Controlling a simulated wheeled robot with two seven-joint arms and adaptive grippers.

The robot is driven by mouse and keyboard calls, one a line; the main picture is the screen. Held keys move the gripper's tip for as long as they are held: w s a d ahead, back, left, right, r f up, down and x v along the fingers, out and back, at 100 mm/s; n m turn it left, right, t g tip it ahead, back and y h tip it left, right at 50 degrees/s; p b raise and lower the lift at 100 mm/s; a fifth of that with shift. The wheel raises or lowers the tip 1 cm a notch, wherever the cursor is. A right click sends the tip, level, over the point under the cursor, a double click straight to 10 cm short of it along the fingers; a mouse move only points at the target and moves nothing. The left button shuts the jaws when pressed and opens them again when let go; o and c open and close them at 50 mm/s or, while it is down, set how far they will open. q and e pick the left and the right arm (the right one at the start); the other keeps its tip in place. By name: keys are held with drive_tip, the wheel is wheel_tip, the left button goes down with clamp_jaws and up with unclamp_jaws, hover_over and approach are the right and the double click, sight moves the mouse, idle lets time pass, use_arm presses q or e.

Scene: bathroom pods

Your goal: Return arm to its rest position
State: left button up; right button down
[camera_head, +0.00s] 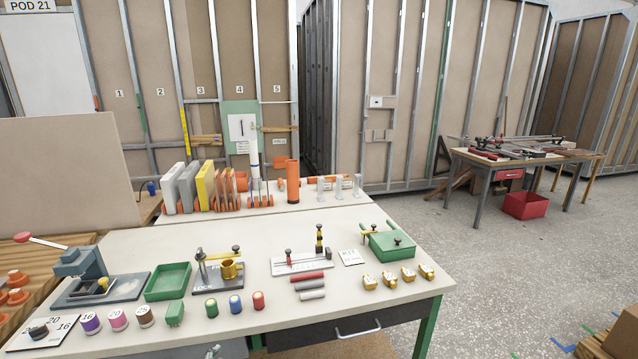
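Neither of my arms nor either gripper can be seen in the head view. The white-topped workbench (240,318) with green legs fills the lower left and middle. On it stand a green tray (168,282), a grey press-like device (85,270), a dark fixture with a brass cup (229,270), a light grey fixture with small posts (302,262) and a green box-like fixture (391,244). Nothing on the bench is seen being held.
Several coloured spools and brass fittings (408,275) line the bench's front. Upright panels (205,188) and an orange cylinder (292,182) stand at its back. Framed walls rise behind. A second table (520,155) with a red bin (526,205) stands right; speckled floor (510,260) between is clear.

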use_arm(q)
drive_tip(key=s+f+n+g+h, duration=0.1)
drive_tip(key=s+f+n+g, duration=0.15)
drive_tip(key=s, duration=0.65)
drive_tip(key=s+f+n+g, duration=0.2)
drive_tip(key=s+f+g, duration=0.15)
drive_tip(key=s, duration=0.45)
drive_tip(key=s+f+g+p, duration=0.25)
drive_tip(key=f+p, duration=0.55)
drive_tip(key=f, duration=1.8)
drive_tip(key=s+a+f+p, duration=0.1)
drive_tip(key=s+f+p, duration=0.2)
drive_tip(key=s, duration=0.8)
drive_tip(key=s+a+f+p, duration=0.2)
drive_tip(key=s+f+p, duration=0.2)
drive_tip(key=s+f, duration=0.4)
drive_tip(key=s+m, duration=0.1)
drive_tip(key=s, duration=0.2)
drive_tip(key=shift+s+a+g, duration=0.15)
drive_tip(key=shift+a+g, duration=0.05)
drive_tip(key=shift+g, duration=0.15)
use_arm(e)
drive_tip(key=s+a+r, duration=0.1)
drive_tip(key=a+r, duration=0.1)
drive_tip(key=r, duration=0.5)
drive_tip(key=s+a+r, duration=0.1)
drive_tip(key=a+r, duration=0.2)
drive_tip(key=r, duration=0.5)
drive_tip(key=shift+a+y, duration=0.2)
drive_tip(key=shift+y, duration=0.1)
